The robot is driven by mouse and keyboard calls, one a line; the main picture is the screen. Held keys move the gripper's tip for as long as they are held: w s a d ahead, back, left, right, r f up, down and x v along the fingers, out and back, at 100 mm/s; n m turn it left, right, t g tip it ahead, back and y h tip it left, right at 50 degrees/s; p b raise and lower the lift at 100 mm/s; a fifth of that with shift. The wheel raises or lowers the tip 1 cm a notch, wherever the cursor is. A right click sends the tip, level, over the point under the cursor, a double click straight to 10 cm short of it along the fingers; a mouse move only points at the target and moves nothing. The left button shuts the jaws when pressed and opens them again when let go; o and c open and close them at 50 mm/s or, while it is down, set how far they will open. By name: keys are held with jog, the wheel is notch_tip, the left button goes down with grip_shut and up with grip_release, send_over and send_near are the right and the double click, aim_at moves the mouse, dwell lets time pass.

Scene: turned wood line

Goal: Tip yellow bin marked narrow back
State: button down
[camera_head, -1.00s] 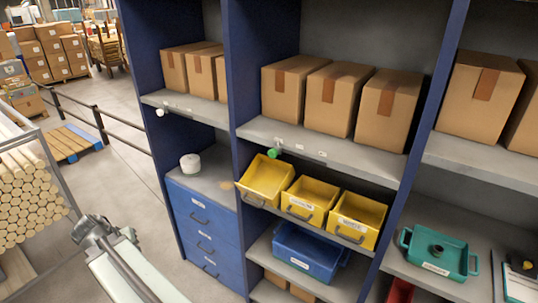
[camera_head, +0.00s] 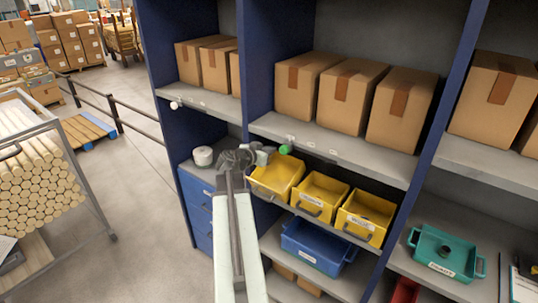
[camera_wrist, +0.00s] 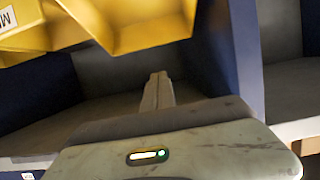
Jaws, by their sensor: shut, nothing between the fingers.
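Three yellow bins stand in a row on the middle shelf: a left bin (camera_head: 277,177), a middle bin (camera_head: 319,196) and a right bin (camera_head: 366,215). The left bin leans forward over the shelf edge; the other two look level. Their labels are too small to read, so I cannot tell which is marked narrow. My gripper (camera_head: 264,153) is at the left bin's upper left side; I cannot tell whether it touches. In the wrist view my gripper (camera_wrist: 158,82) is shut and empty, beside a yellow bin (camera_wrist: 145,25) overhead.
Cardboard boxes (camera_head: 345,95) fill the shelf above. A blue bin (camera_head: 318,246) sits below and a teal tray (camera_head: 444,252) to the right. A blue upright (camera_head: 258,60) stands close left.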

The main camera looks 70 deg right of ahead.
jog(key=s+d+f+b, duration=0.1)
jog(key=d+f+b, duration=0.3)
jog(key=d+f, duration=0.1)
jog(key=shift+s+d+b, duration=0.3)
jog(key=shift+s+d, duration=0.05)
jog(key=shift+d, duration=0.45)
